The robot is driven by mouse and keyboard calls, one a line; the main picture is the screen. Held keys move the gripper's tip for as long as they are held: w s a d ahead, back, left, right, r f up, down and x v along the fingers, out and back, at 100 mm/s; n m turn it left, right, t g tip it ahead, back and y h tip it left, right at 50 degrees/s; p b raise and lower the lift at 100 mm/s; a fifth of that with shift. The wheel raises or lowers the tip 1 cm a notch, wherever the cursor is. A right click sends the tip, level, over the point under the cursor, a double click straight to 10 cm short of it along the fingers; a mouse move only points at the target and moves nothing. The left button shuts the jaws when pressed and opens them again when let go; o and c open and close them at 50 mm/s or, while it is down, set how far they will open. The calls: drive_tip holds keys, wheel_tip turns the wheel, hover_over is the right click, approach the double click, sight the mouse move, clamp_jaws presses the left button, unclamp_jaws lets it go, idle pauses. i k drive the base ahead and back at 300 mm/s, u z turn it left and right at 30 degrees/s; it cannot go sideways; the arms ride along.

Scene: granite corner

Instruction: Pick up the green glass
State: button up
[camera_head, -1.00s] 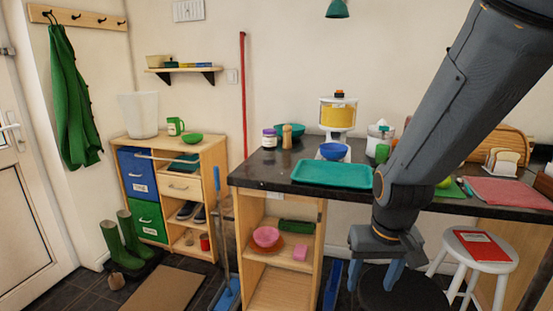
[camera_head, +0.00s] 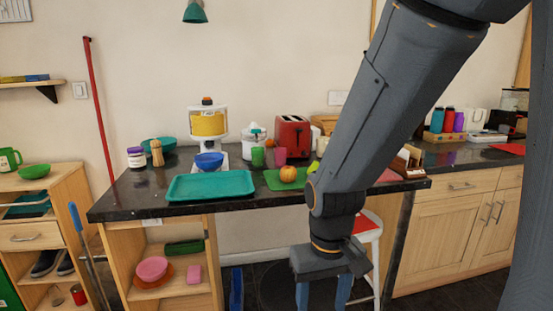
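A small green glass (camera_head: 257,157) stands upright on the dark granite counter (camera_head: 140,202), just left of a pink glass (camera_head: 280,157) and behind the green cutting board. My gripper (camera_head: 323,300) hangs low in front of the counter, below its top and well apart from the glass. Its two blue fingers point down with a gap between them, and nothing shows between them. The fingertips are cut off by the bottom edge of the picture.
A teal tray (camera_head: 210,186) lies at the counter's front, with a blue bowl (camera_head: 209,161) behind it. An orange fruit (camera_head: 288,174) rests on the cutting board (camera_head: 270,182). A red toaster (camera_head: 293,136) and a juicer (camera_head: 254,138) stand behind.

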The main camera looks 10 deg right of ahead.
sight(257, 153)
drive_tip(key=u, duration=2.1)
drive_tip(key=i, duration=2.3)
drive_tip(key=z, duration=3.35)
